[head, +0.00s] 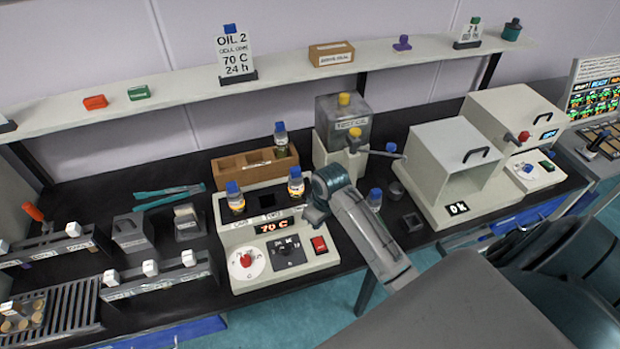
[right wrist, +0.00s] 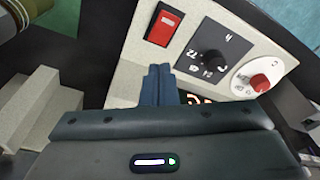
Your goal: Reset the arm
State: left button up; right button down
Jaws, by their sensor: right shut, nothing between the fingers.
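My right arm reaches in from the lower right in the head view. Its gripper (head: 317,212) is over the right end of the white heating unit (head: 262,284). In the right wrist view the fingers (right wrist: 159,82) are shut and empty, above the unit's panel close to the red switch (right wrist: 163,28). My left gripper is not in view.
A wooden rack (head: 228,171) and a clear tank (head: 343,116) with yellow-capped fittings stand behind. A blue-capped bottle (head: 374,199) is right of my gripper. White chambers (head: 455,168) stand farther right. Slotted holders (head: 160,281) are at left. A shelf (head: 190,88) runs above.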

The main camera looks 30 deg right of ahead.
jog(key=s+a+r+m+t+h, duration=0.1)
jog(key=s+a+r, duration=0.15)
jog(key=s, duration=0.95)
jog(key=s+a+r+m+t, duration=0.1)
jog(key=s+a+r, duration=0.15)
jog(key=s, duration=0.95)
jog(key=d+f+g+b, duration=0.15)
jog(key=f+b, duration=0.25)
jog(key=f, duration=1.4)
jog(key=d+f+b, duration=0.2)
jog(key=f+b, duration=0.2)
jog(key=f, duration=1.5)
jog(key=s+f+b, duration=0.3)
jog(key=s+f, duration=0.6)
jog(key=f, duration=0.4)
jog(key=s+d+f+m+g+b, duration=0.1)
jog(key=s+f+b, duration=0.2)
jog(key=s+f, duration=0.6)
notch_tip(320, 180, down, 4)
jog(key=shift+s+d+f, duration=0.1)
jog(key=shift+s+d, duration=0.05)
jog(key=shift+s, duration=0.1)
